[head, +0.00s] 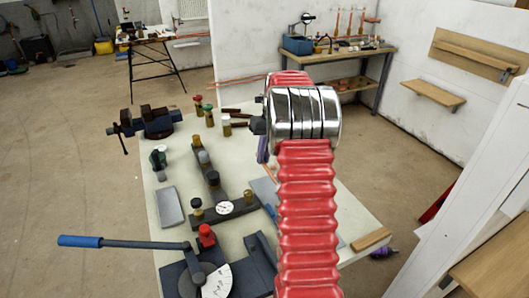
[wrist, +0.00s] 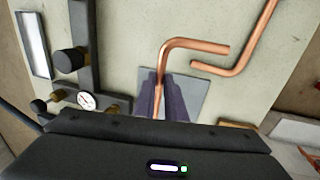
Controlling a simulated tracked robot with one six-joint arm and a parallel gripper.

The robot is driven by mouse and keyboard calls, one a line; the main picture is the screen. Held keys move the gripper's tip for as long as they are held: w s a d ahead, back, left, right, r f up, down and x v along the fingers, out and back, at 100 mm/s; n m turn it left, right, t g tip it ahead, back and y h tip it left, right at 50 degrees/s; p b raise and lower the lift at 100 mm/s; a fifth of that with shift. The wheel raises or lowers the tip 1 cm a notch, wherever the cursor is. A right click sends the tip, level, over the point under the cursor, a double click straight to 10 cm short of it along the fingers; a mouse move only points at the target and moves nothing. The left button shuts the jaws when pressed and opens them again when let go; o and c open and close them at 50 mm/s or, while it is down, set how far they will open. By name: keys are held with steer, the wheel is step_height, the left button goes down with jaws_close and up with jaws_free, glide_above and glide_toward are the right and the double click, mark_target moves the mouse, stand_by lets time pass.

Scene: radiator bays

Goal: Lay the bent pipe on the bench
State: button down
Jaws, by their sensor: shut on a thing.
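My gripper (wrist: 164,92) has purple fingers closed on a bent copper pipe (wrist: 196,44) in the wrist view. The pipe rises from between the fingers and bends right, its open end pointing right. The pale bench (wrist: 125,25) is below it; I cannot tell how large the gap is. In the head view the bench (head: 238,172) fills the middle. There my red ribbed arm hides most of the gripper and pipe; only a bit of purple finger (head: 262,150) shows beside the arm.
A second bent copper pipe (wrist: 242,62) is right of the held one. A grey plate (wrist: 198,88) is under the fingers. A vise (head: 150,122), a valve manifold with gauge (head: 224,208) and a blue-handled lever tool (head: 120,243) crowd the bench's left and front. A wooden block (head: 371,239) sits at its right corner.

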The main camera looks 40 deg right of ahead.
steer(key=shift+f, duration=1.35)
steer(key=shift+h, duration=0.5)
steer(key=shift+w+a+r, duration=0.1)
steer(key=shift+w, duration=0.05)
steer(key=shift+f, duration=1.4)
stand_by(1.4)
steer(key=c, duration=1.7)
jaws_free()
